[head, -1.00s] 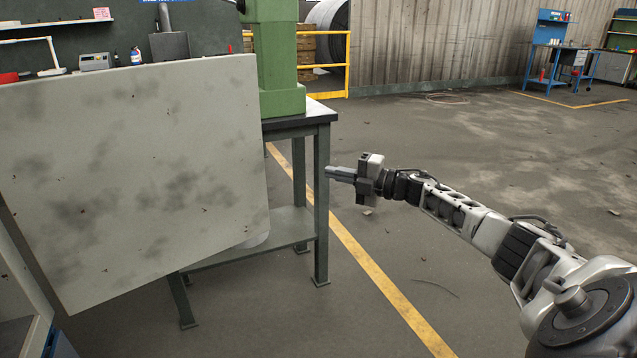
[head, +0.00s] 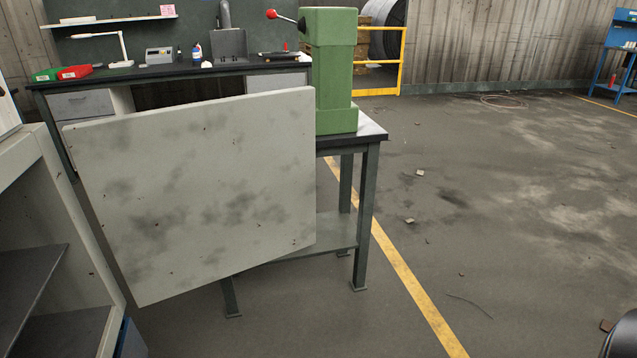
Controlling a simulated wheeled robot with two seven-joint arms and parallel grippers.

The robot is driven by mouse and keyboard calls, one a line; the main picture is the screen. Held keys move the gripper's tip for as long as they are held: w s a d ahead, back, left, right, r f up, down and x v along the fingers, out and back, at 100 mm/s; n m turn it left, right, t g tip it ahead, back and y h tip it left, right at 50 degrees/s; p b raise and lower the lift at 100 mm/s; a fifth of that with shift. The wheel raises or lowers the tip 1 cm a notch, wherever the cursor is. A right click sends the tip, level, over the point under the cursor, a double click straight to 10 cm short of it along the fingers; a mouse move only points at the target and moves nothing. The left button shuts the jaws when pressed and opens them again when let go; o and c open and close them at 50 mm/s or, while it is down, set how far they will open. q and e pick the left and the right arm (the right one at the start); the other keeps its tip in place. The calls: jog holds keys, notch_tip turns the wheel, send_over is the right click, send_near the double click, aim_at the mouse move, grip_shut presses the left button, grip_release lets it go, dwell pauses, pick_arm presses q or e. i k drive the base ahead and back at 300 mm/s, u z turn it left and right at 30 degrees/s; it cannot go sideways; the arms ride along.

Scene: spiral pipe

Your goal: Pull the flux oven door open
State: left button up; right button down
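The flux oven door (head: 200,200) is a pale grey panel with dark smudges, swung wide open in the head view. Its inner or outer face is turned toward me, and its right edge lies in front of the green machine's bench. The oven body (head: 90,270) stands at the left edge, with its front open and dark shelves (head: 30,290) inside. The left gripper is not in view. The right gripper is not in view either; only a dark piece of my own body shows at the lower right edge.
A bench (head: 371,215) with a green machine (head: 332,75) stands just behind the door. A long workbench (head: 240,69) with small tools is farther back. A yellow rail (head: 401,62) stands behind the machine. Open floor (head: 500,200) lies to the right, crossed by a yellow line.

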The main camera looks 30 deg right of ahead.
aim_at(185, 198)
jog(key=k, duration=0.5)
jog(key=z, duration=1.65)
jog(key=i, duration=2.65)
jog(key=u, duration=2.3)
